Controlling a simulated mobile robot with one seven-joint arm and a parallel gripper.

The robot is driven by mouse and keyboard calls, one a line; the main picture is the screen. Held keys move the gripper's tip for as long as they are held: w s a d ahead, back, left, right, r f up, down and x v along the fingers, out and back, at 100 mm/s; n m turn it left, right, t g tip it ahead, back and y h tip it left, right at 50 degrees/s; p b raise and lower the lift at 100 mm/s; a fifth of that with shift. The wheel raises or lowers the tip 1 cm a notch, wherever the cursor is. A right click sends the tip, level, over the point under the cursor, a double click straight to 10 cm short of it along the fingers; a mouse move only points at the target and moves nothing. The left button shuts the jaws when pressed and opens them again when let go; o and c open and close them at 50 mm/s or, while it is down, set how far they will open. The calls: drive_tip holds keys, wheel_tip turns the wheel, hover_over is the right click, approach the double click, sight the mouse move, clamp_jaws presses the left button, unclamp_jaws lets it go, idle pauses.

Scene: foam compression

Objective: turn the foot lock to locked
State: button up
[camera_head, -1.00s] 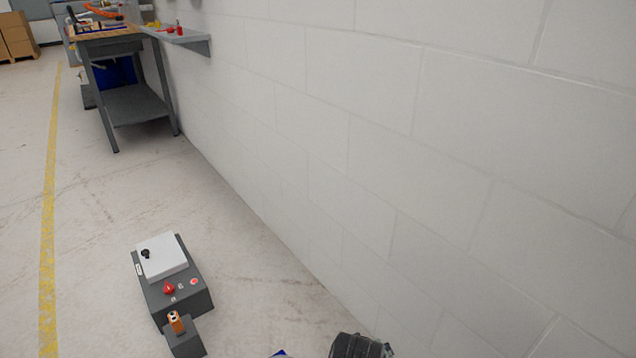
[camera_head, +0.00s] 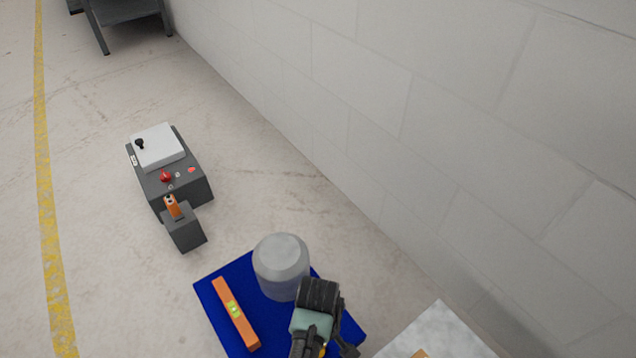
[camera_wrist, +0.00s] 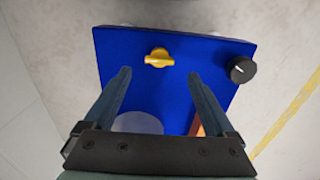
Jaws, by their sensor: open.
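A yellow winged knob (camera_wrist: 158,57) sits on the blue top (camera_wrist: 185,42) in the wrist view, with its wings running roughly left to right. A round black knob (camera_wrist: 241,69) with a white mark is to its right. Neither shows a readable label, so I cannot tell for certain which is the foot lock. My gripper (camera_wrist: 157,78) is open and empty, its two fingers spread, with the yellow knob between and just beyond the tips in the picture. I see no contact. In the head view the blue top (camera_head: 209,295) is partly hidden by my arm.
A grey cylinder (camera_head: 281,263) and an orange level (camera_head: 234,312) are on the blue top near my arm. A grey box with a white panel (camera_head: 157,147) and red knob (camera_head: 166,176) stands on the floor. A block wall (camera_head: 350,75) runs along the right.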

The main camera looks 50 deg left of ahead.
drive_tip(key=shift+f+b, duration=1.6)
drive_tip(key=shift+f, duration=1.2)
drive_tip(key=c, duration=1.4)
